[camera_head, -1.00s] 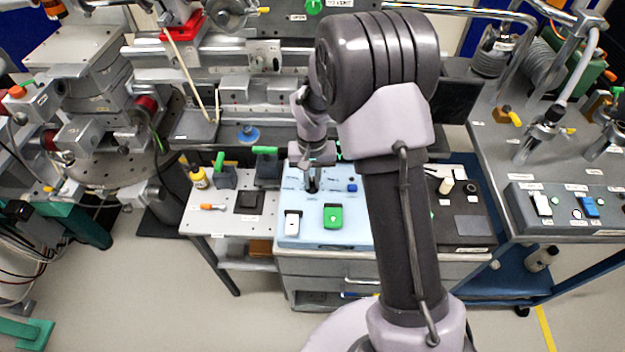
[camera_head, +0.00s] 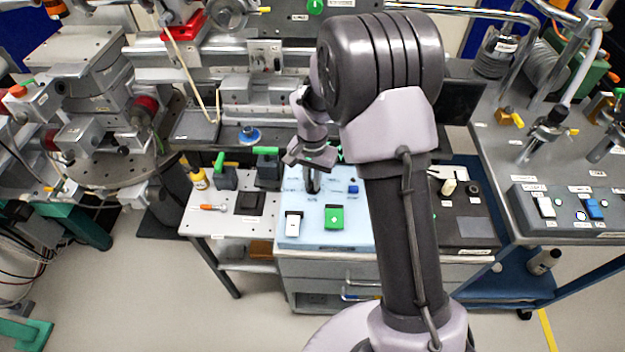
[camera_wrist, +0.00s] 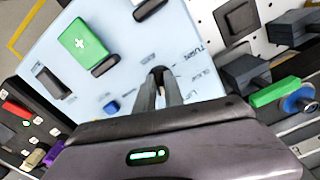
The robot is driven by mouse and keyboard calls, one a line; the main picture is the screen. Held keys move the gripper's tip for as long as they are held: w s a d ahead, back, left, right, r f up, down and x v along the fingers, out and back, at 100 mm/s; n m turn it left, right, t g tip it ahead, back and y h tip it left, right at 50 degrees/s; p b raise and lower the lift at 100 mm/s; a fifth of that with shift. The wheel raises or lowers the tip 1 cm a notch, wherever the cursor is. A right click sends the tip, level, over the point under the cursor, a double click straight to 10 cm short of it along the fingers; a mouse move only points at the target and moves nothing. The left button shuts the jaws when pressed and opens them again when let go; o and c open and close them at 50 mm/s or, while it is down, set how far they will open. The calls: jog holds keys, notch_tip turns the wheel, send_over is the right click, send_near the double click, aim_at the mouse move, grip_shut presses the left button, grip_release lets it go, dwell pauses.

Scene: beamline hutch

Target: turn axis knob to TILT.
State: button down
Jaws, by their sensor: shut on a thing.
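My gripper (camera_head: 312,186) points down at the back left part of a light blue panel (camera_head: 352,232). In the wrist view its two fingers (camera_wrist: 160,78) are closed on the small dark axis knob (camera_wrist: 157,70). The fingers cover most of the knob, so its pointer cannot be made out. Several small printed labels stand around the knob on the light blue panel (camera_wrist: 190,35); they are too small and tilted to read surely.
A pale perforated board (camera_head: 213,222) with green-handled pieces lies left. A dark panel (camera_head: 471,227) lies right. Rail equipment stands behind.

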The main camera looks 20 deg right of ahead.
jog(key=c, duration=1.4)
grip_release()
jog(key=shift+c, duration=0.2)
notch_tip(320, 180, up, 17)
jog(key=p, duration=0.6)
jog(key=shift+r, duration=0.2)
